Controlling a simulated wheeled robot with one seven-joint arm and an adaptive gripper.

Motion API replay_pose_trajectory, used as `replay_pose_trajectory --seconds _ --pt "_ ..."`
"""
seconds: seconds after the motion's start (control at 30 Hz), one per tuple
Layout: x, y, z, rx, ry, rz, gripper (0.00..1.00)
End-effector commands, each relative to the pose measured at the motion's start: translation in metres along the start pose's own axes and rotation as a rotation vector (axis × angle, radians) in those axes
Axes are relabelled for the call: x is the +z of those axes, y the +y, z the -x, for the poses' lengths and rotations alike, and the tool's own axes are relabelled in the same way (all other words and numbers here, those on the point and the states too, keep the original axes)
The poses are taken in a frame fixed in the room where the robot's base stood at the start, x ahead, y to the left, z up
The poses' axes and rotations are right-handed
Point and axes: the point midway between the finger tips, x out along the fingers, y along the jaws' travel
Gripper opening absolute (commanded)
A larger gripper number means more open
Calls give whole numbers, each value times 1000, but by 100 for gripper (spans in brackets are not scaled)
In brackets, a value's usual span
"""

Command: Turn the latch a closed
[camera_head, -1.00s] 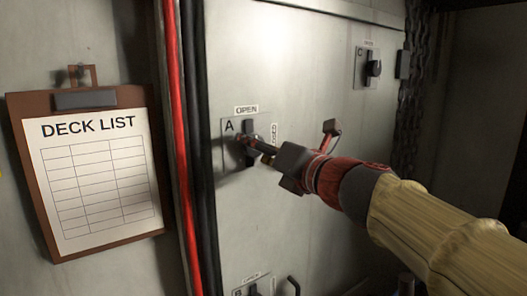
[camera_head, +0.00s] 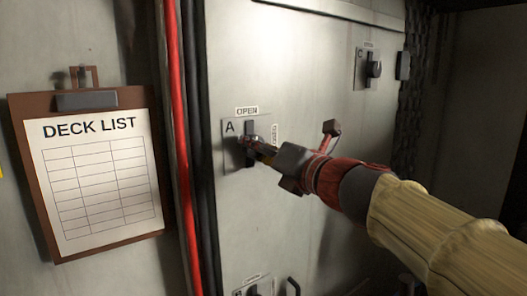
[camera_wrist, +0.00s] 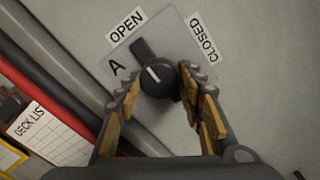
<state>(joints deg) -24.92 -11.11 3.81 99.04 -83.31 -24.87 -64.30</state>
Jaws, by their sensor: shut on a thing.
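Latch A (camera_head: 249,130) is a dark knob with an upright bar on a grey plate marked A, on the pale panel. In the wrist view the latch (camera_wrist: 157,75) has its bar pointing to the OPEN label (camera_wrist: 126,24); the CLOSED label (camera_wrist: 201,38) is to its right. A short white line marks the knob. My gripper (camera_wrist: 165,88) has one finger on each side of the knob and is shut on it. In the head view my gripper (camera_head: 258,147) reaches in from the right and hides part of the latch.
Latch C (camera_head: 373,68) is at the upper right of the panel, and another latch (camera_head: 252,291) is partly cut off at the bottom. A red-handled lever (camera_head: 331,129) stands close behind my wrist. Red and black pipes (camera_head: 176,120) and a deck list clipboard (camera_head: 95,175) are to the left.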

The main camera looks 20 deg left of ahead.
Motion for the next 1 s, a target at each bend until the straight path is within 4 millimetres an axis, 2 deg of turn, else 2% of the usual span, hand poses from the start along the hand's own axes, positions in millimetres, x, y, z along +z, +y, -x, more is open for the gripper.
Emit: replay_pose_trajectory --seconds 0.27,0.47,1.0 --pt "-1 -4 -1 -7 2 -22 13" --pt "0 -3 -1 -9 4 -108 13" --pt "1 -2 -1 -12 3 -588 13"
